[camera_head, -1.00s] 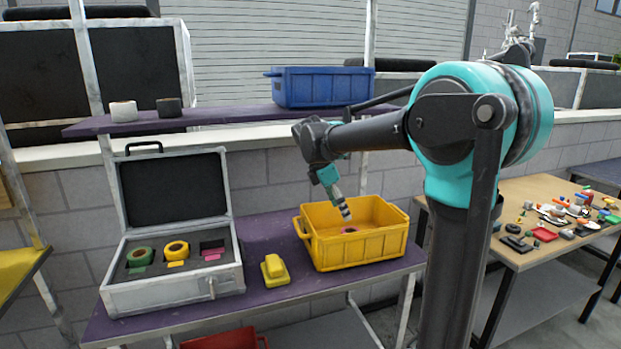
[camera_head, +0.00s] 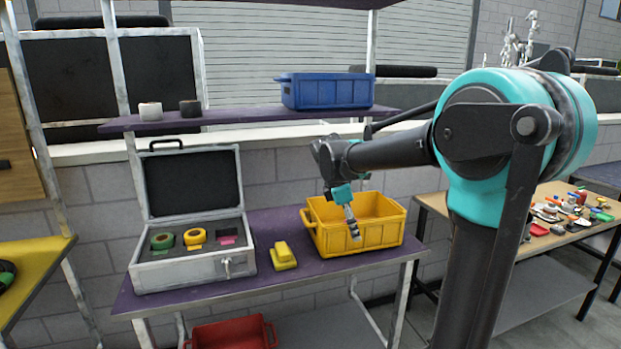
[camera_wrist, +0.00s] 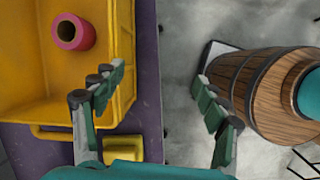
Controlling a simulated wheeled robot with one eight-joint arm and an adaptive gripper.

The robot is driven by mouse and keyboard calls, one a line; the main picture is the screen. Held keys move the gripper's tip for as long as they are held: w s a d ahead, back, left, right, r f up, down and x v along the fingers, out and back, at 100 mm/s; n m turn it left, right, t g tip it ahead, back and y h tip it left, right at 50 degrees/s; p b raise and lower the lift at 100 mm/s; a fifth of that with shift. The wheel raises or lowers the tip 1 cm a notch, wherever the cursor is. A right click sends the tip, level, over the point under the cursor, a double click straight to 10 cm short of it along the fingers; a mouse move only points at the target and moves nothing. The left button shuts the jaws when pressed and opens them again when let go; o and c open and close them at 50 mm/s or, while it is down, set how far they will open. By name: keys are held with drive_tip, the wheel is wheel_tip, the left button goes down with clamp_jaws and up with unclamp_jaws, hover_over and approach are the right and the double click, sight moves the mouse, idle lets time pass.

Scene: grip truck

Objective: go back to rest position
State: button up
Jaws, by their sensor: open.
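My gripper (camera_head: 351,221) hangs in front of the yellow crate (camera_head: 322,239) on the purple shelf in the head view. In the wrist view my gripper (camera_wrist: 157,88) has its two fingers wide apart with nothing between them. The left finger overlaps the edge of the yellow crate (camera_wrist: 124,75). A pink tape roll (camera_wrist: 72,32) lies inside that crate, apart from the fingers. In the head view the crate's front wall and my gripper hide the roll.
An open silver case (camera_head: 195,270) with green and yellow rolls stands left on the purple shelf (camera_head: 262,222), beside a yellow object (camera_head: 284,256). A blue crate (camera_head: 326,92) stands above. A wooden barrel (camera_wrist: 268,93) stands right of my gripper. A cluttered table (camera_head: 530,213) stands right.

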drive_tip(key=s+d+f+m+t+y, duration=0.1)
drive_tip(key=s+d+f+m+y, duration=0.1)
drive_tip(key=s+f+m, duration=0.6)
drive_tip(key=s+d+f+m+t+y, duration=0.1)
drive_tip(key=s+d+f+m, duration=0.3)
drive_tip(key=s+f+m, duration=0.5)
drive_tip(key=s, duration=0.3)
drive_tip(key=shift+d+f+m+t+y, duration=0.3)
drive_tip(key=shift+d+f+y, duration=0.1)
drive_tip(key=shift+s, duration=0.1)
